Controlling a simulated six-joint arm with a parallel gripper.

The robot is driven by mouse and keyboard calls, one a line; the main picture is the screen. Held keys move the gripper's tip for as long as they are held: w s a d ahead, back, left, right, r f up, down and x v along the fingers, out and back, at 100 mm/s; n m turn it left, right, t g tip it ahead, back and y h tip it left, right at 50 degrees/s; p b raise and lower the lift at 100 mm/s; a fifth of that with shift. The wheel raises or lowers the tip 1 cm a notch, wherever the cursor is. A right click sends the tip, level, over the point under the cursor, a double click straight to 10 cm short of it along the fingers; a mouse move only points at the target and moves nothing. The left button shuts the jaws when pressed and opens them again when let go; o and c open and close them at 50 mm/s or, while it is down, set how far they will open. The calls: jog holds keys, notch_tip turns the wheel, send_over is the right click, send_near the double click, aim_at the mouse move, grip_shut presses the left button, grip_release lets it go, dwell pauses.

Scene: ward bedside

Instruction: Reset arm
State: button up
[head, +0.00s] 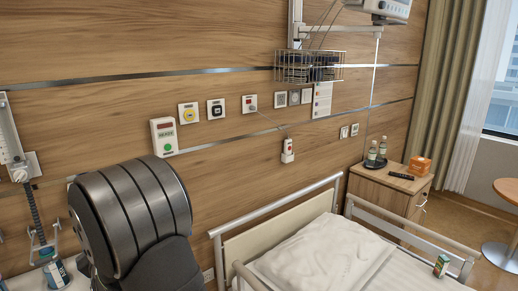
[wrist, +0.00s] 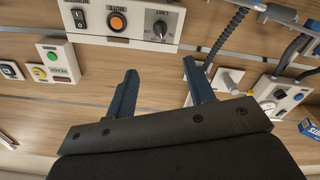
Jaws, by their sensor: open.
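In the wrist view my gripper (wrist: 160,88) is open, with its two dark blue fingers spread apart and nothing between them. The fingers point toward the wood-panelled wall (wrist: 155,65), below a white switch panel (wrist: 134,22) with a black rocker switch, an orange button and a rotary knob. In the head view my dark arm fills the lower left, and my gripper does not show there.
A white box (head: 164,136) with a green button is on the wall above my arm. A bed with a white pillow (head: 325,255) and metal rails stands right of it. A bedside cabinet (head: 385,190) holds a tray with bottles. Tubing and gauges are at the left.

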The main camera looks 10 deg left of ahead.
jog(key=w+a+m, duration=1.1)
jog(key=m, duration=0.4)
jog(key=shift+a, duration=0.25)
dwell(1.2)
jog(key=shift+w, duration=0.1)
